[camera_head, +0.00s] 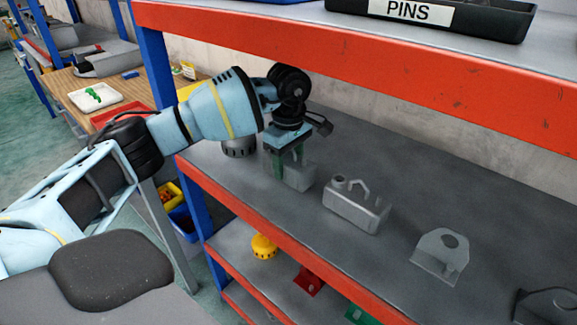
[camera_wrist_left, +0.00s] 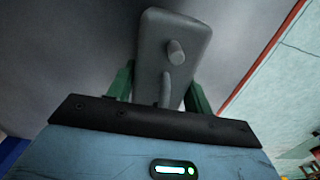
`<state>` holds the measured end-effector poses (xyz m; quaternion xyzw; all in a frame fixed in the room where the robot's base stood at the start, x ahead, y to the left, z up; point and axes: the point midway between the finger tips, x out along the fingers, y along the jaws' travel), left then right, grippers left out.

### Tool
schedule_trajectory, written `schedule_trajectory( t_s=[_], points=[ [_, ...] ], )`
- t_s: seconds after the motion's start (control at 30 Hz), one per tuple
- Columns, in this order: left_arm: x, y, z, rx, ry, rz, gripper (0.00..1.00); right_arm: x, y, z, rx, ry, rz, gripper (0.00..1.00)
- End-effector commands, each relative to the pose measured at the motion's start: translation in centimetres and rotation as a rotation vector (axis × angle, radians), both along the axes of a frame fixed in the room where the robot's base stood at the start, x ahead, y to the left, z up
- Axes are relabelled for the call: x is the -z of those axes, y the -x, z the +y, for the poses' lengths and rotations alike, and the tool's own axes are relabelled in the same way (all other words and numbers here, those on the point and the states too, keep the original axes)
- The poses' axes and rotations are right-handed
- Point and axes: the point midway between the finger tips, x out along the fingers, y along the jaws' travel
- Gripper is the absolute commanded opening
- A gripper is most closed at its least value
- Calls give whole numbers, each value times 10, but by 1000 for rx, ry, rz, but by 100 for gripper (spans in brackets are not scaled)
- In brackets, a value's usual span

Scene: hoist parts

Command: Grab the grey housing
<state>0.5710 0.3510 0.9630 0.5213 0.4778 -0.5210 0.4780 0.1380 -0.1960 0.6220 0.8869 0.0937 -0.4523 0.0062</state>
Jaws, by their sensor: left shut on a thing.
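A grey housing (camera_head: 297,176), box-shaped with a handle on top, is at the left part of the grey shelf. My left gripper (camera_head: 287,163) points down at it, with its green fingers shut on it. In the left wrist view the housing (camera_wrist_left: 168,62) shows a round stub and a handle between the two green fingers. I cannot tell whether it still touches the shelf. A second, similar grey housing (camera_head: 357,207) stands apart to the right. My right gripper is not in view.
A grey bracket with a hole (camera_head: 441,254) lies further right on the shelf (camera_head: 395,180). A dark round part (camera_head: 238,147) stands behind my left gripper. The red front beam (camera_head: 265,240) edges the shelf. An upper shelf with a black PINS bin (camera_head: 450,18) hangs above.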

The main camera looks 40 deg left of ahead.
Motion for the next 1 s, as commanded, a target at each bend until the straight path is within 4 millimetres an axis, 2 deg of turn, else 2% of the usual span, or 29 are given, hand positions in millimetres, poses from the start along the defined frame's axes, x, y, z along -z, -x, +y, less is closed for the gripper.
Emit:
schedule_trajectory(
  t_s=[0.03, 0.13, 0.17, 0.47, 0.57, 0.7, 1.0],
  points=[
    [0, 0, 0, 0, 0, 0, 25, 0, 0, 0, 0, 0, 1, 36],
    [0, 0, 0, 0, 0, 0, 12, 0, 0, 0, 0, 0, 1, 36],
    [-2, 0, 0, 0, 1, -3, 12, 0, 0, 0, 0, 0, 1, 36],
    [-6, -1, 0, 0, 0, -4, 11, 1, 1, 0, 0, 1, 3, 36],
    [-15, -1, 0, 0, 2, -6, 11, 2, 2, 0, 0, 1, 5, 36],
    [-39, -1, -1, 0, 3, -6, 11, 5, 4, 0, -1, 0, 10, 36],
    [-35, 54, 5, 1, -1, -1, 11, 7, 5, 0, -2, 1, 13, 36]
  ],
)
